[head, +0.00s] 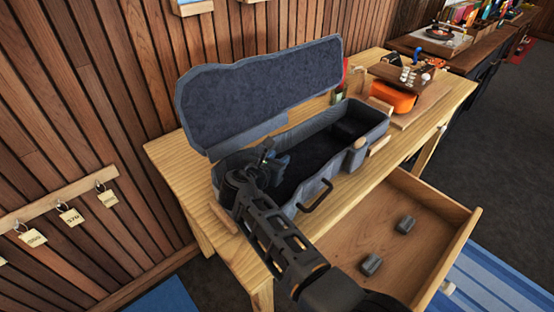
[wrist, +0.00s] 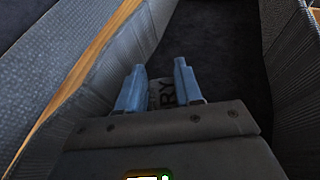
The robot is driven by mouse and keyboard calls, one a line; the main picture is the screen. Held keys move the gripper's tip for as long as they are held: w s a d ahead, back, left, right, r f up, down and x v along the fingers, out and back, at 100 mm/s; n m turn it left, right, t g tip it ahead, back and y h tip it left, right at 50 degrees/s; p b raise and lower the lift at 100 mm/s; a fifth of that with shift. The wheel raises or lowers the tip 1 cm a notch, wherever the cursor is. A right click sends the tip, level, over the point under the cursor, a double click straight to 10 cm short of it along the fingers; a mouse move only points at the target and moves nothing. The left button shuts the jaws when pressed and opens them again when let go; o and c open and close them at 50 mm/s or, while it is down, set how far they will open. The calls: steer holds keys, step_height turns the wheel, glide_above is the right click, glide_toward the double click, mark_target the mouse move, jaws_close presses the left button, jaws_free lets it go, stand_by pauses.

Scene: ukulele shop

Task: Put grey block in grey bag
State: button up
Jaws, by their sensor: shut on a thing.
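An open grey instrument case (head: 360,160) lies on the wooden table, its lid (head: 255,95) raised at the back. It is the only bag-like thing I can make out. My gripper (head: 270,158) is over the left part of the case. In the wrist view my gripper (wrist: 160,72) points into the dark-lined case, its blue fingers a little apart. Two small grey blocks, one farther back (head: 405,225) and one nearer (head: 371,265), lie in the open drawer.
The drawer (head: 400,190) sticks out from the table (head: 175,155) at the front right. An orange thing (head: 391,97) and a wooden stand with small items are at the table's right end. A slatted wall with hanging tags (head: 70,214) is at left.

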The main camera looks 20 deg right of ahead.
steer(key=shift+f, duration=0.1)
steer(key=o, duration=1)
steer(key=v, duration=0.7)
steer(key=shift+s+a, duration=0.15)
steer(key=shift+a, duration=0.05)
